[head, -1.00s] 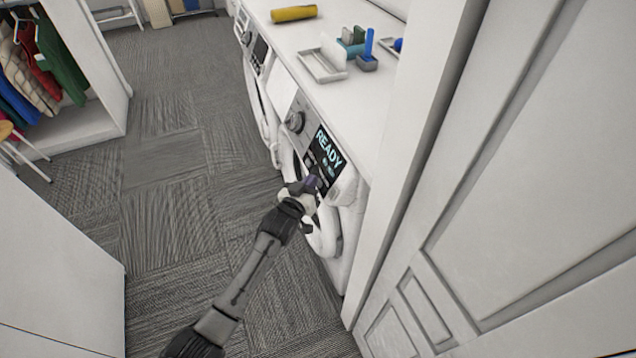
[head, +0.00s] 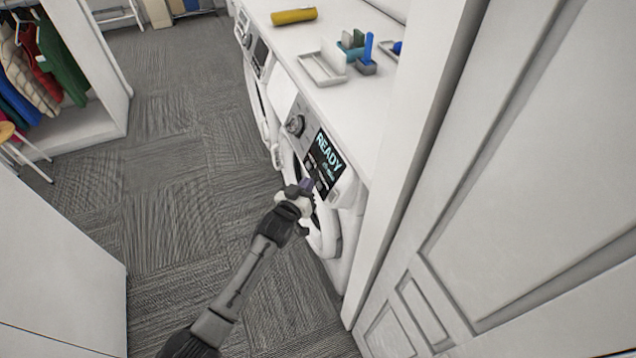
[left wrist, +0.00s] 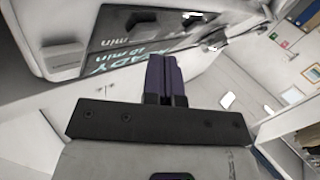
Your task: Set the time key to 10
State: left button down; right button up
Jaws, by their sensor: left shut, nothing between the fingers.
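The washing machine's dark display panel (head: 326,163) reads "READY", with a smaller line under it too small to read in the head view. In the left wrist view the display (left wrist: 115,55) appears tilted and reads "READY" and what looks like "40 min". My left gripper (head: 306,184) is at the lower part of the panel. Its purple fingers (left wrist: 165,75) are shut and empty, pointing at the panel. I cannot tell whether the fingertips touch a key; the time key is not clearly distinguishable. My right gripper is not in view.
A round knob (head: 295,123) sits left of the display. A second machine (head: 258,75) stands further back. The white counter (head: 310,90) above holds a tray (head: 322,68), a yellow roll (head: 293,15) and blue items. A white panelled door (head: 530,150) is at right. The carpet (head: 170,150) is clear.

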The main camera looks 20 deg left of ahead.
pick_arm(q)
jog(key=shift+s+r, duration=0.1)
dwell(0.3)
jog(key=s+a+r+p, duration=0.1)
jog(key=p, duration=0.1)
jog(key=s+a+r+p, duration=0.1)
jog(key=a+p, duration=0.1)
jog(key=shift+s+a+p, duration=0.3)
dwell(0.5)
dwell(0.7)
